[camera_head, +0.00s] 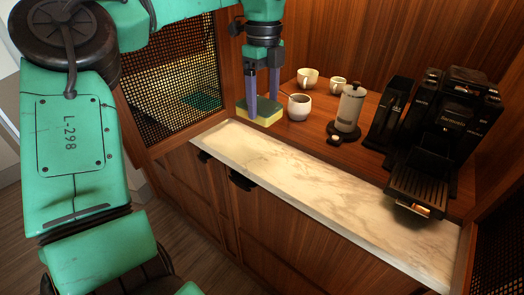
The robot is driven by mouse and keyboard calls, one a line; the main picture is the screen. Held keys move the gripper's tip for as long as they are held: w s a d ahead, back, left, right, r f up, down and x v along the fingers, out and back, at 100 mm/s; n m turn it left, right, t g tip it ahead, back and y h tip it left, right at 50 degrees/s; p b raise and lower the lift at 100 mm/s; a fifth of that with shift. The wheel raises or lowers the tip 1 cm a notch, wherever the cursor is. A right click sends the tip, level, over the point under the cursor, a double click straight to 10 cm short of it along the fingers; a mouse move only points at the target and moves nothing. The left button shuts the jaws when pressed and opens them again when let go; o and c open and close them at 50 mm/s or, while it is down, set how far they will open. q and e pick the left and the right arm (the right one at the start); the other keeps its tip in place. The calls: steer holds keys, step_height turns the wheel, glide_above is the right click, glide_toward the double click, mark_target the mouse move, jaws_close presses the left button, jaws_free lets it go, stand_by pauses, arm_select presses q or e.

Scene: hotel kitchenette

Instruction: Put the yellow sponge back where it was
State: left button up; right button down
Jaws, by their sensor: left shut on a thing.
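The yellow sponge (263,117) has a dark green top layer and shows at the back left end of the counter. My left gripper (262,106) points down from above and is shut on the sponge, with its two blue-grey fingers at the sponge's upper part. The sponge is low, near the wooden counter top and the left end of the marble strip; I cannot tell whether it touches the surface. My right gripper is not in view.
A white mug (299,107) stands close right of the sponge. Two cups (307,78) (338,86) stand behind. A French press (350,106) and a black coffee machine (445,130) are further right. The marble strip (320,190) is clear. A mesh panel (175,70) is at left.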

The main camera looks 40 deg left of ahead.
arm_select(q)
step_height(320, 180, down, 13)
steer(key=shift+f+p, duration=0.1)
steer(key=shift+p, duration=0.3)
steer(key=shift+w+f, duration=0.15)
steer(key=shift+f, duration=0.05)
steer(key=o, duration=0.8)
steer(key=shift+c, duration=0.2)
steer(key=shift+o, duration=1.4)
steer(key=shift+r, duration=0.65)
step_height(320, 180, up, 11)
steer(key=shift+r+b, duration=0.1)
steer(key=shift+b, duration=0.2)
